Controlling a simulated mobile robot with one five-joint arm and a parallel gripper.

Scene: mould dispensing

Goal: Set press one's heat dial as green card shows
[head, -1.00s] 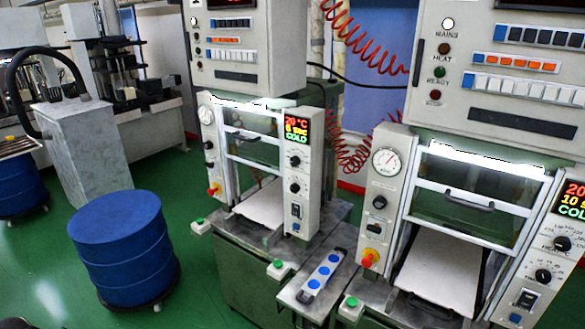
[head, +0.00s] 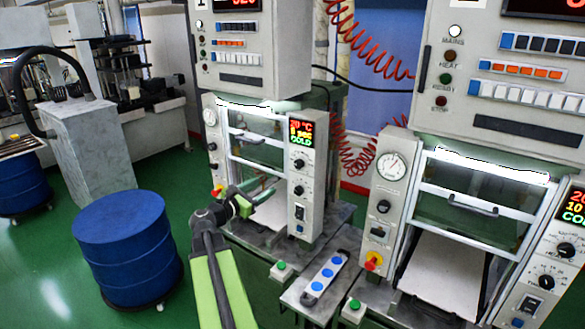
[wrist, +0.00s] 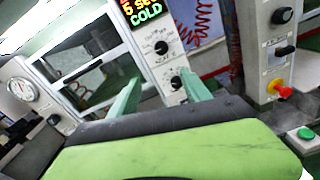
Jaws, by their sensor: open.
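Press one (head: 221,118), the left press, has a narrow front panel with a display (head: 301,132) reading 20 °C and COLD. The upper dial (head: 299,164), a black knob, sits just under the display, with a second dial (head: 299,190) below it. In the wrist view the upper dial (wrist: 161,47) and lower dial (wrist: 176,82) show beyond my fingers; their small labels are unreadable. My gripper (head: 262,190) is open and empty, in front of press one, left of the panel. In the wrist view its green fingers (wrist: 162,84) point toward the panel. No green card is recognisable.
A second press (head: 480,200) stands at the right with its own dials. A blue-button box (head: 325,277) and green buttons (head: 279,270) lie between them. A blue drum (head: 122,235) and a grey cabinet (head: 95,150) stand left. Green floor is clear between drum and press.

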